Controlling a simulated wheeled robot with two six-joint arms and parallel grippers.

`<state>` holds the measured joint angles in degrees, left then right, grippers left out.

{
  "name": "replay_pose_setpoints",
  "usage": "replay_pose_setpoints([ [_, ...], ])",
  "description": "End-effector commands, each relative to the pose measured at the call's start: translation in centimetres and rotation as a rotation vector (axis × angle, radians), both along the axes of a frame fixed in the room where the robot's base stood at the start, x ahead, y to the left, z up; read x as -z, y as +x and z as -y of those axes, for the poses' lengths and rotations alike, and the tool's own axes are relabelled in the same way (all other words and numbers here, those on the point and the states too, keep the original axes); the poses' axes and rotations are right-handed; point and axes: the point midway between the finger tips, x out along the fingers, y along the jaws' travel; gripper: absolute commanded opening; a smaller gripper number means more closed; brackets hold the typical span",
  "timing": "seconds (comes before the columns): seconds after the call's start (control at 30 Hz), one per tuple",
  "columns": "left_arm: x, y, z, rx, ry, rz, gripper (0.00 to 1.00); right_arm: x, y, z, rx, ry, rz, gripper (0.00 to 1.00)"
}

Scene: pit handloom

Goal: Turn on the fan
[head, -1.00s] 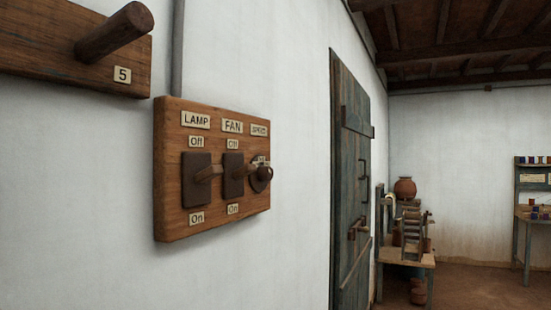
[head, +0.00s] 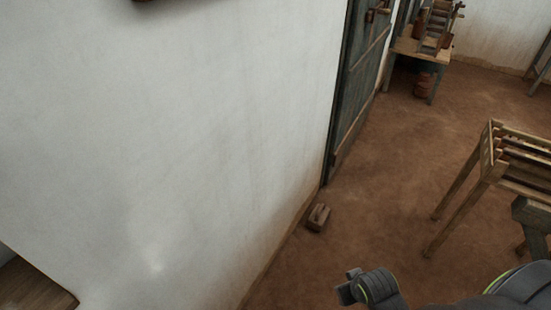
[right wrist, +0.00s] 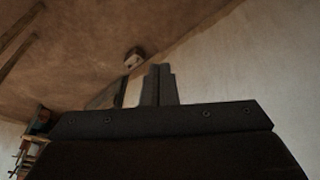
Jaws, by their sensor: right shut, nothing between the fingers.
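The fan switch does not show in the current views. Only a sliver of a dark edge (head: 145,1) shows at the top of the head view; I cannot tell for sure whether it is the switch board. My right gripper (head: 350,289) is low in the head view, near the bottom edge and out from the white wall. In the right wrist view its fingers (right wrist: 157,86) are together, shut and empty, touching nothing. My left gripper is not in view.
The white wall (head: 180,130) fills the left. A dark door (head: 354,95) stands beyond it. A small brown block (head: 318,217) lies on the floor by the wall. A wooden frame (head: 480,195) stands at right. The brown floor (head: 385,190) between is clear.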

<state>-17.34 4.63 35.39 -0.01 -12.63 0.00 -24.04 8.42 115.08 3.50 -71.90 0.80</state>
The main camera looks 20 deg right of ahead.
Motion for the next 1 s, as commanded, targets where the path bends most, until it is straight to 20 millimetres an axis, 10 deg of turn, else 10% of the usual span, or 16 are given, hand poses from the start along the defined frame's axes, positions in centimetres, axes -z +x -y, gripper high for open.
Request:
replay_pose_setpoints([
  [0.2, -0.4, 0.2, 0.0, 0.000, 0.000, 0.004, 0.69, -11.1, 7.7, -1.7, -0.099, 0.049, 0.176, 0.00],
  [1.0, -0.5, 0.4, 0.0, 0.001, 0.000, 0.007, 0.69, -39.1, 28.5, -6.3, -0.421, 0.204, 0.614, 0.00],
])
